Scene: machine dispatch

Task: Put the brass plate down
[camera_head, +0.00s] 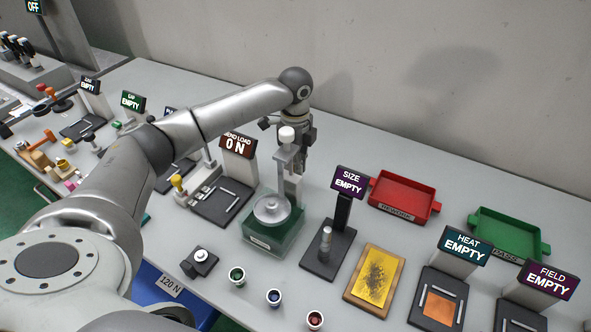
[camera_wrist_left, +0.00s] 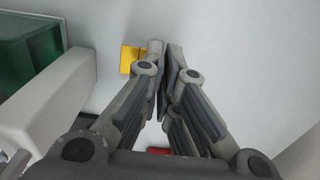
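My right gripper is not in view.
A red tray (camera_head: 404,198) and a green tray (camera_head: 508,240) stand at the back right. The SIZE stand (camera_head: 327,258) and a wood-framed speckled yellow panel (camera_head: 374,277) are nearer. Several small cups line the front edge. A pale post (camera_wrist_left: 50,105) is close to the fingers.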

